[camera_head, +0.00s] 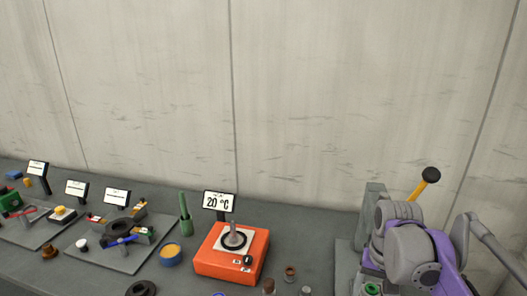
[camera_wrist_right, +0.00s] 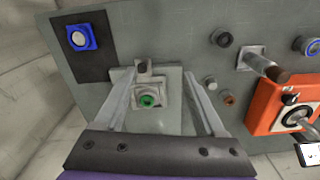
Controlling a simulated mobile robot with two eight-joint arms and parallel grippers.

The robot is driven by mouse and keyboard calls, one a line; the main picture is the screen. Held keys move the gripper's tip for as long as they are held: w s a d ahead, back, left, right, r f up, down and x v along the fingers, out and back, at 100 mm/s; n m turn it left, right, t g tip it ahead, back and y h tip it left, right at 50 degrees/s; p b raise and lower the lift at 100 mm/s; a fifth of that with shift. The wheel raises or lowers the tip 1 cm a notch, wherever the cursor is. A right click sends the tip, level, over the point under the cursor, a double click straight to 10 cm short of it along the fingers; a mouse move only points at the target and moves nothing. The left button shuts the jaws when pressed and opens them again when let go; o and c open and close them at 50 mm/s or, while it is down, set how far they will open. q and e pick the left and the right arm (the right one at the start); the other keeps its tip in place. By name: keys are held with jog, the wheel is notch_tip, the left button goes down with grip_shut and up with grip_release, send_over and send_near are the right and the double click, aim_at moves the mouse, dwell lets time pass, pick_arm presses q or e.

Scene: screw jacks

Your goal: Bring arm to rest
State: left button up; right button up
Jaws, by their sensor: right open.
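My right gripper (camera_wrist_right: 157,72) is open in the right wrist view, its two fingers spread with a gap between them. Between the fingers, a green round part (camera_wrist_right: 148,101) sits on a light square plate on a grey stand. I cannot tell whether the fingers touch the stand. In the head view my purple and grey right arm is at the lower right, in front of an upright grey block (camera_head: 372,205). A yellow lever (camera_head: 418,190) with a black knob sticks up behind the arm. The right fingertips are hard to make out there. My left gripper is not in view.
An orange box (camera_head: 218,266) with a round dial stands mid-bench, by a 20 °C display (camera_head: 218,201). Trays of small parts lie farther left. A concrete wall closes the back.

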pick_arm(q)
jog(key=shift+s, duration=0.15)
pick_arm(e)
jog(key=s+a+f+n+t, duration=0.2)
jog(key=s+a+f+t, duration=0.1)
jog(key=s+f, duration=0.3)
jog(key=s+a+f+n+t, duration=0.2)
jog(key=s+a+f, duration=0.2)
jog(key=s+f, duration=0.2)
jog(key=shift+s+f+n+t, duration=0.3)
jog(key=shift+s+f+t, duration=0.1)
jog(key=shift+s, duration=0.65)
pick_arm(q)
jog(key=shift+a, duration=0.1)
pick_arm(e)
jog(key=shift+r, duration=0.1)
